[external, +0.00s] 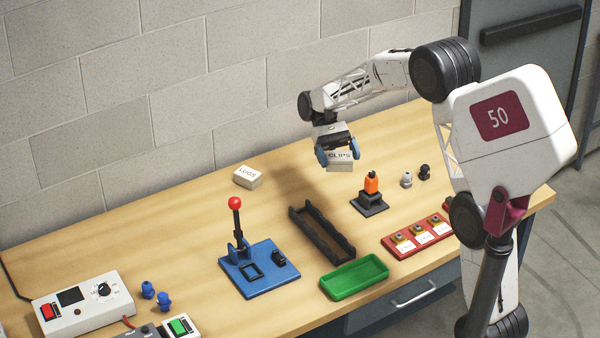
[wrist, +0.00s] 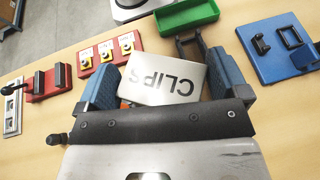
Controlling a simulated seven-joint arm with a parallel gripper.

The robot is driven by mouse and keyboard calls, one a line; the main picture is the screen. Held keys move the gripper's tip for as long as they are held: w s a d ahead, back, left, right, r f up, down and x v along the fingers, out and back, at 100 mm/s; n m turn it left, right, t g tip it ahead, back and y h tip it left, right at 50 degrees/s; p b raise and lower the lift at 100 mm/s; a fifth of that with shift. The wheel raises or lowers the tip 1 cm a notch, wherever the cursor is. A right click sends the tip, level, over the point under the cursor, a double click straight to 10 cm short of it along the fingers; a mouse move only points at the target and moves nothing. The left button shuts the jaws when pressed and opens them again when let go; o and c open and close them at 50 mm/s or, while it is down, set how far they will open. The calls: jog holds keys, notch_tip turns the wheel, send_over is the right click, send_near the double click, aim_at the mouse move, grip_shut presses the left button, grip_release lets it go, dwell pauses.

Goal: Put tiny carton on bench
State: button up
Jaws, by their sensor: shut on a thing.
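A small white carton marked CLIPS (external: 340,162) is between the blue fingers of my gripper (external: 338,156), which is shut on it. It is held above the wooden bench (external: 130,231), with a shadow on the bench to its left. In the wrist view the CLIPS carton (wrist: 164,80) sits between both fingers, its lettering upside down. A second small carton, marked LUGS (external: 248,177), lies on the bench near the wall, left of my gripper. The CLIPS carton's underside is hidden.
A black rail tray (external: 322,234), a green tray (external: 355,277), a blue lever fixture (external: 257,268) and an orange-topped stand (external: 371,188) are on the bench. A red block (external: 415,237) holds labelled parts. Bare wood lies around the LUGS carton.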

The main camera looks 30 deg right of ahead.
jog(key=shift+s+a+r+m+t+y, duration=0.1)
jog(key=shift+s+a+m+t+y, duration=0.05)
jog(key=shift+a+m+y, duration=0.35)
jog(key=shift+s+a+r+m+t+y, duration=0.1)
jog(key=shift+s+a+m+t+y, duration=0.15)
jog(key=shift+a, duration=0.3)
jog(key=s+a+r+m+t+y, duration=0.1)
jog(key=a+r+m+t+y, duration=0.35)
jog(key=a, duration=0.45)
jog(key=s+a+r+m+t+y, duration=0.1)
jog(key=a+r+m+t+y, duration=0.3)
jog(key=a, duration=0.4)
jog(key=shift+m+g, duration=0.45)
jog(key=shift+m, duration=0.25)
notch_tip(320, 180, down, 22)
jog(key=shift+s+f, duration=0.15)
jog(key=w+a, duration=0.2)
jog(key=w, duration=0.3)
jog(key=w+a+f, duration=0.1)
jog(key=w, duration=0.4)
jog(key=w+a, duration=0.2)
jog(key=w, duration=0.3)
jog(key=shift+a+f, duration=0.25)
jog(key=shift+a, duration=0.05)
